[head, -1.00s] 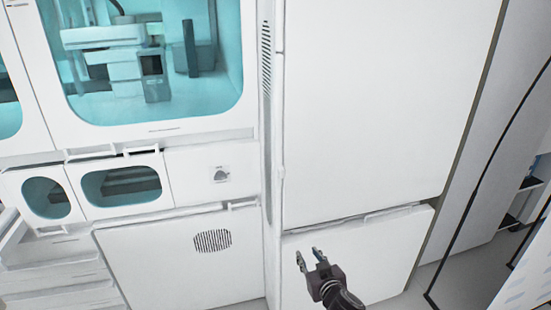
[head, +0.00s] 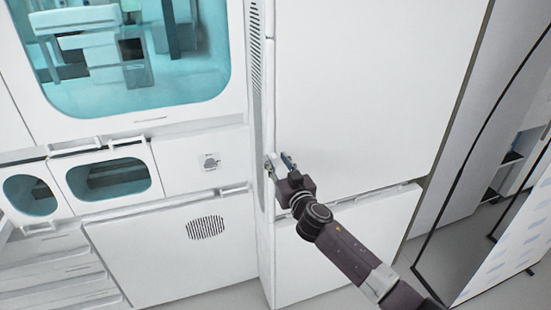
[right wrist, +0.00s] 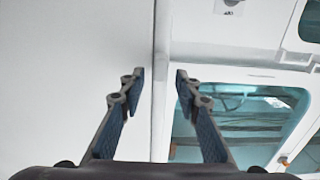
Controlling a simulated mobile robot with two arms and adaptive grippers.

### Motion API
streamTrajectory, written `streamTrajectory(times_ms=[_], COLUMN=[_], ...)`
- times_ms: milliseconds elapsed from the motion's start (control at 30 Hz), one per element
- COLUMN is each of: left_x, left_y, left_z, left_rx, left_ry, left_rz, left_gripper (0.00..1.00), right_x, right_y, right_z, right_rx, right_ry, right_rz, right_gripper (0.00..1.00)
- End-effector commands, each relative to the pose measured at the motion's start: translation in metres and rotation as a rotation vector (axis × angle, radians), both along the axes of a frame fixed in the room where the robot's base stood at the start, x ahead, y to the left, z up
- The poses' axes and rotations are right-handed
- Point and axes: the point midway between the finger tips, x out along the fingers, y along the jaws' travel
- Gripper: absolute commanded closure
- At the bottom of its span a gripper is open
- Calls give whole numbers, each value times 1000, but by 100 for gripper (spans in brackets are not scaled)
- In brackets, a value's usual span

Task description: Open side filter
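A tall white panel (head: 365,80), which looks like the side filter's door, stands closed right of the teal-windowed cabinet. My right gripper (head: 279,162) is in front of its left edge, low on the panel, and covers part of that edge. In the right wrist view the two fingers of my right gripper (right wrist: 157,76) are apart with nothing between them. The panel's vertical edge (right wrist: 158,110) runs behind the gap. I cannot tell whether the fingers touch it. My left gripper is not in view.
A vent strip (head: 256,60) runs beside the panel. Lower right, a white lower panel (head: 345,245) sits beneath it. At left are a large teal window (head: 135,85), small windowed doors (head: 108,178) and a vented panel (head: 165,255). Floor (head: 440,250) shows at right.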

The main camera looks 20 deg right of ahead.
Motion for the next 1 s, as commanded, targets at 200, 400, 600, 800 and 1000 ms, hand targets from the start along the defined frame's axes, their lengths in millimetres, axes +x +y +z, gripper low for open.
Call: streamTrajectory(times_ms=[200, 400, 600, 800, 1000], left_x=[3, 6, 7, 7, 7], left_y=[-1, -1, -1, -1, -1], left_z=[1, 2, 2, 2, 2], left_rx=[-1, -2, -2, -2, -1], left_ry=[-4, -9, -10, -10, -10], left_rz=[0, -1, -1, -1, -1], left_gripper=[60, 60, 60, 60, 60], right_x=[12, 13, 13, 13, 13], right_y=[1, 1, 1, 1, 1], right_z=[0, 0, 0, 0, 0], right_rx=[0, 0, 0, 0, -1], right_ry=[0, 0, 0, 1, 1], right_rz=[1, 1, 1, 1, 1], right_gripper=[70, 70, 81, 100, 100])
